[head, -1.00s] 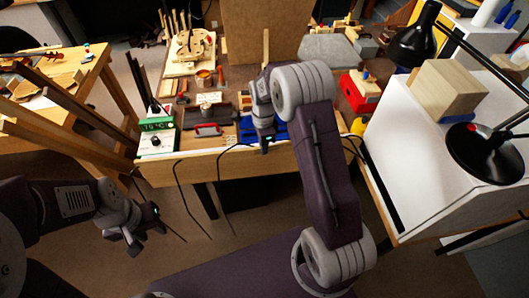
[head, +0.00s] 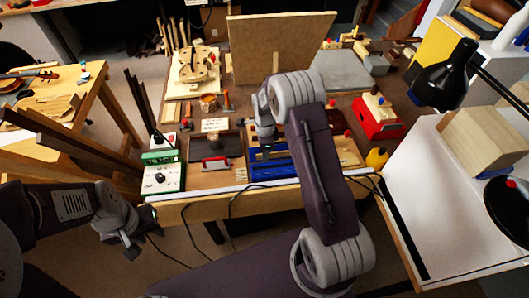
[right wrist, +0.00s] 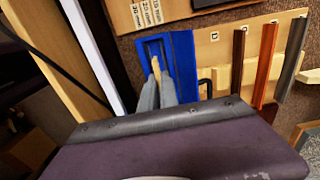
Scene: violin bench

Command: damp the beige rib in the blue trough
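The blue trough (head: 270,173) lies at the bench's front edge and also shows in the right wrist view (right wrist: 182,62). My right gripper (head: 267,142) is over the trough. In the right wrist view its two grey fingers (right wrist: 157,88) are close together on the beige rib (right wrist: 155,66), a narrow pale strip. The rib's tip is over or inside the trough's recess; I cannot tell how deep. My left gripper (head: 128,246) hangs in front of the bench, away from the trough; its finger opening is unclear.
A rack (right wrist: 225,55) beside the trough holds brown, orange and dark grey strips. A green-and-white device (head: 163,178) and a red-handled tool (head: 215,163) stand left of the trough. A red box (head: 378,118) and a yellow item (head: 377,158) are to the right.

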